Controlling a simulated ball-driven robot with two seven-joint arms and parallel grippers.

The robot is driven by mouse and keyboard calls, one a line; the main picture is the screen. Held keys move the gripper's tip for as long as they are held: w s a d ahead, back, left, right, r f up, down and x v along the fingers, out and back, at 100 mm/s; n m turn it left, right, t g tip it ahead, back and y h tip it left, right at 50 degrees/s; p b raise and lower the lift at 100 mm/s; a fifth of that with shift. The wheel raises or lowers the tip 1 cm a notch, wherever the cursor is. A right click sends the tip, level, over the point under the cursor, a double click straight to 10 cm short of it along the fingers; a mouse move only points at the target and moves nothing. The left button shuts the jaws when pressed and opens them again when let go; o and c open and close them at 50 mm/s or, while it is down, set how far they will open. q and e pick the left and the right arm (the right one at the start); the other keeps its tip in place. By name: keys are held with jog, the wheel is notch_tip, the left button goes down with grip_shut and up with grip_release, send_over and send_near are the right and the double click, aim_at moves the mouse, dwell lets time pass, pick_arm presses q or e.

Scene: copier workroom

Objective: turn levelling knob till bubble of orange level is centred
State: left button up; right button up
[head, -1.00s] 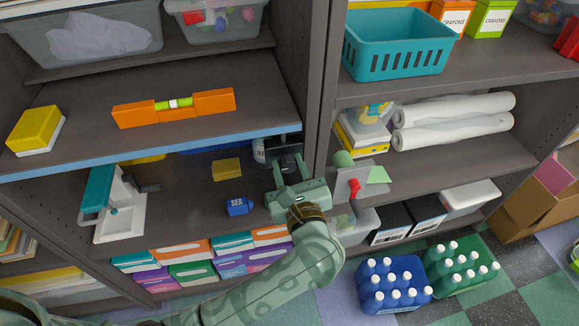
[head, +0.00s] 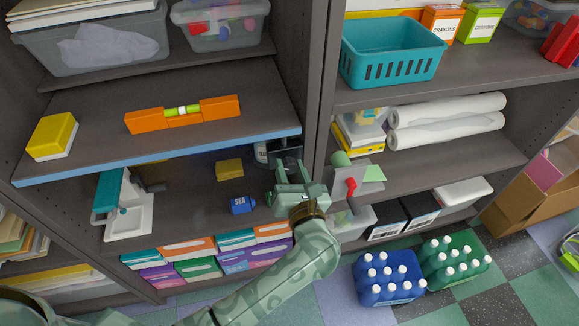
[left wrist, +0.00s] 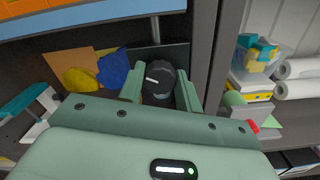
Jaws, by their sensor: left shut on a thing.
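The orange level (head: 220,106) lies on the blue-edged shelf (head: 90,100). Its yellow-green vial (head: 182,110) has a pale mark near the middle; the exact bubble position is too small to tell. The black levelling knob (left wrist: 159,78), with a white pointer line, stands below the shelf by the upright; a metal rod rises behind it. My left gripper (head: 289,176) is shut on the knob, one finger on each side, as the left wrist view (left wrist: 160,92) shows. In the head view the gripper partly hides the knob. My right gripper is not in view.
The dark upright (head: 322,90) stands close right of my gripper. A yellow block (head: 52,135) lies left of the level. A red-handled grey item (head: 352,187) is just right.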

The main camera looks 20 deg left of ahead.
pick_arm(q)
jog(key=shift+m, duration=0.4)
jog(key=o, duration=1)
